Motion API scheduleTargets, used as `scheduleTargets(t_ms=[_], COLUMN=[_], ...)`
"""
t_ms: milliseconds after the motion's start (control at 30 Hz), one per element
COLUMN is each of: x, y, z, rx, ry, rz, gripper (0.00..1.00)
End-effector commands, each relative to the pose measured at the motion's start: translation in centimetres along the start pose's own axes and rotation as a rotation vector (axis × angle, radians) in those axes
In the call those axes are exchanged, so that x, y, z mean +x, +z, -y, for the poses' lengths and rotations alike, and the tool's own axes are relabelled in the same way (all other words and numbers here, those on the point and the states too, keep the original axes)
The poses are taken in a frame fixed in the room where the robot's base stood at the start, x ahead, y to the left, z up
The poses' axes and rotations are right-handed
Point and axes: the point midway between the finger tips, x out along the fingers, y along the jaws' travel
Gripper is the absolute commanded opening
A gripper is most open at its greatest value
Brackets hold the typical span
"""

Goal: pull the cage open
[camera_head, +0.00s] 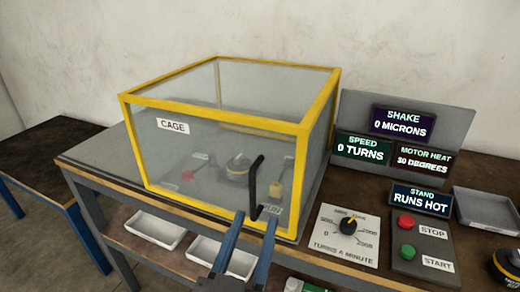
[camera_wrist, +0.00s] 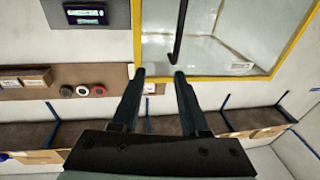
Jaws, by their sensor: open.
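The cage (camera_head: 217,119) is a clear box with a yellow frame on the bench, labelled CAGE, and it looks shut. Its black upright handle (camera_head: 252,185) is on the front panel, toward the right. Inside, a dark round part and a yellow block show dimly through the panel. My gripper (camera_head: 255,215) is open and empty, low in front of the handle. In the wrist view the handle (camera_wrist: 180,35) runs down to just above the gap between the fingertips (camera_wrist: 158,76). The fingers look apart from the handle.
Right of the cage stand display panels (camera_head: 402,125), a speed dial (camera_head: 347,233) and a box with red and green buttons (camera_head: 422,245). A grey tray (camera_head: 487,212) lies at the far right. White bins (camera_head: 155,229) sit on the shelf below. A dark table (camera_head: 45,155) stands at left.

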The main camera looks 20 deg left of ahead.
Motion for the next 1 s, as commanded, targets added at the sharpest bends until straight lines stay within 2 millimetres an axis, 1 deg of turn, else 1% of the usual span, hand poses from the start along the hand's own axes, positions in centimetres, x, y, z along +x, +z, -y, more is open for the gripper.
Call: scheduleTargets(t_ms=[33,100,200,267,367,467,567,800,1000], x=[-0.7,-1.7,-2.5,-2.8,-2.5,-1.4,0.1,4.5,7.8], y=[-0.4,0.4,1.1,1.4,1.7,1.8,1.8,2.3,2.7], z=[0.8,1.6,2.2,2.3,2.4,2.5,2.5,2.6,2.7], rx=[-0.004,-0.006,-0.009,-0.012,-0.012,-0.012,-0.012,-0.012,-0.012], ry=[-0.013,-0.024,-0.034,-0.036,-0.037,-0.038,-0.036,-0.036,-0.035], rz=[0.041,0.076,0.107,0.115,0.118,0.115,0.114,0.114,0.115], gripper=[0.44,0.44,0.44,0.44,0.44,0.44,0.44,0.44,0.44])
